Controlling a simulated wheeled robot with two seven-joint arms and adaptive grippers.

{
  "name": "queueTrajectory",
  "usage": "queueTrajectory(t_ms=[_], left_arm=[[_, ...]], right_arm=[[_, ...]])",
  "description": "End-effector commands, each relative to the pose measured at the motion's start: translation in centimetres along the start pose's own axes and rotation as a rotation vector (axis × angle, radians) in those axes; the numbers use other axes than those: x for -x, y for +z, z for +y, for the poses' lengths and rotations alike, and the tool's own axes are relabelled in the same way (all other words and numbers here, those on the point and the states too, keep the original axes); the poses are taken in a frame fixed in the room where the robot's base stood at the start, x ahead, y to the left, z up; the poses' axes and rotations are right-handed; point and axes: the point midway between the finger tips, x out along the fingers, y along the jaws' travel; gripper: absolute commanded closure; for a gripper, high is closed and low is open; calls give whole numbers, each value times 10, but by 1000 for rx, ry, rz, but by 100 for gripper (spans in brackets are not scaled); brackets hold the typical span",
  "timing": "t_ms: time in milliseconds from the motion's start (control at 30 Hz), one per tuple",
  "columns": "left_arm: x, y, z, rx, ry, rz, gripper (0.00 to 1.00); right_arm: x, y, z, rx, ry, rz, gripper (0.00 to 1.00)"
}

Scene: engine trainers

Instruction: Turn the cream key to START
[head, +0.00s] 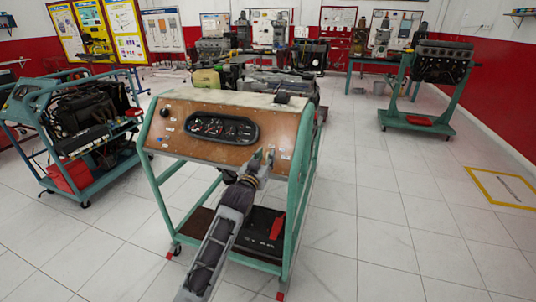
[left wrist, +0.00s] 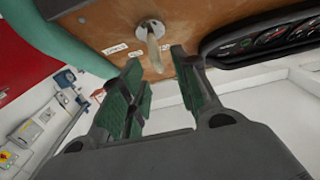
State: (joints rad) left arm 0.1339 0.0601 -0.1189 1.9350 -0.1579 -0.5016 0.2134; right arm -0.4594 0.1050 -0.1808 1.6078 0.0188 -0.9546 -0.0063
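The cream key (left wrist: 155,52) sits in a round metal lock (left wrist: 149,31) on the brown instrument panel (left wrist: 105,25). In the left wrist view it lies between the fingertips of my left gripper (left wrist: 157,62). The green-padded fingers are apart, with gaps beside the key, and I see no clear contact. In the head view my left gripper (head: 264,159) is at the right part of the panel (head: 180,118), right of the gauge cluster (head: 221,127), and the key cannot be made out there. Small white labels (left wrist: 116,49) are near the lock. My right gripper is not in view.
The panel is on a green-framed trainer stand (head: 300,165) with a black battery-like box (head: 262,229) on its lower shelf. Another engine stand (head: 75,125) is at left, and one (head: 440,75) at back right. The tiled floor (head: 375,220) at right is clear.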

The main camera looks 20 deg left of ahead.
Motion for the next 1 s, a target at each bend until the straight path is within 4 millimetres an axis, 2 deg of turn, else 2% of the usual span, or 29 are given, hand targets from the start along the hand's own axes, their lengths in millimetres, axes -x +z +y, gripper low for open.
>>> queueTrajectory(t_ms=[400,867,1000], left_arm=[[-30,0,0,1,0,1,70],[-36,0,0,1,0,0,70],[-35,0,0,1,0,0,85]], right_arm=[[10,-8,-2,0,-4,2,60],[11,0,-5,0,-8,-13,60],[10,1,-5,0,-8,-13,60]])
